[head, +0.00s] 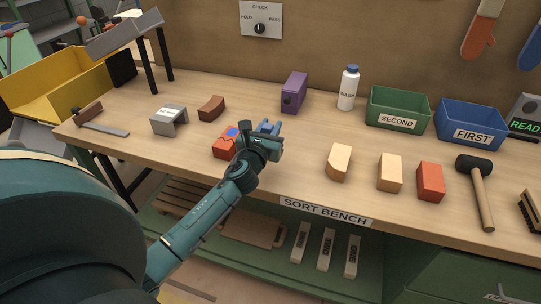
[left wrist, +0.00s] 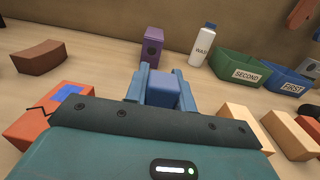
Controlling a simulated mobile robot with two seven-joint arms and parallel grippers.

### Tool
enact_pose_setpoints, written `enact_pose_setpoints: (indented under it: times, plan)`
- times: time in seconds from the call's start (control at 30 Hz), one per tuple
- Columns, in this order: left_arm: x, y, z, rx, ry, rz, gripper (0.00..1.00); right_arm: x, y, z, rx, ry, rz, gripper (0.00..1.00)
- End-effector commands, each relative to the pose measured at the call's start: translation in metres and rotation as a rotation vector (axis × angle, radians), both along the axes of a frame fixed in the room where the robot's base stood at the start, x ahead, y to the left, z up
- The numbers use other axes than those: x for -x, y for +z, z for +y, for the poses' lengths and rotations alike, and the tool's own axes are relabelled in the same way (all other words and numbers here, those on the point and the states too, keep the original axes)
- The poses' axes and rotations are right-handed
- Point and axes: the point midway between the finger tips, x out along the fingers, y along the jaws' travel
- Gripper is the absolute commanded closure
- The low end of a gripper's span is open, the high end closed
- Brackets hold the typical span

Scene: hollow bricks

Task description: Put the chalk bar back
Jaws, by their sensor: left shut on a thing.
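My left gripper (head: 270,128) is over the middle of the bench, just right of a red brick. In the left wrist view its two blue fingers (left wrist: 160,85) are closed on a small blue-violet block, which I take to be the chalk bar (left wrist: 165,92). The lower part of the bar is hidden behind the gripper body. The red brick (head: 222,148) has a blue mark on top; it also shows in the left wrist view (left wrist: 40,118), with a dark crack line. My right gripper is not in view.
A purple block (head: 293,93) and white bottle (head: 348,88) stand behind. Green SECOND (head: 397,109) and blue FIRST (head: 470,124) bins stand right. Tan bricks (head: 339,162) (head: 390,172), an orange-red brick (head: 430,181) and a mallet (head: 478,185) line the front. A grey bracket (head: 168,119) and brown curved brick (head: 211,108) lie left.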

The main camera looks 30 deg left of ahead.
Motion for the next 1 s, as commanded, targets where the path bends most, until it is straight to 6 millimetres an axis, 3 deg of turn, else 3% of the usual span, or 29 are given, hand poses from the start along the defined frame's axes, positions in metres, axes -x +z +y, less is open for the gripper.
enact_pose_setpoints:
  times: [0.03,0.4,0.87,0.9,1.0]
  plan:
    - [0.000,-0.012,0.000,0.004,0.001,0.001,0.98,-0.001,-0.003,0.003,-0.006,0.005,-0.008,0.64]
    - [0.000,-0.056,0.000,0.004,0.001,0.000,0.98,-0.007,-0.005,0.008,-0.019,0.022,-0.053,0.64]
    - [0.000,-0.064,0.000,0.000,-0.001,-0.001,0.98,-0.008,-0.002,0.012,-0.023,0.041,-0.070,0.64]
    - [0.000,-0.063,0.000,0.000,-0.001,0.000,0.73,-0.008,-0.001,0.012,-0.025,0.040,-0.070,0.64]
    - [0.000,-0.062,0.000,0.000,-0.001,0.000,0.65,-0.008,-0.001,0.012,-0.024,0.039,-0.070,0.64]
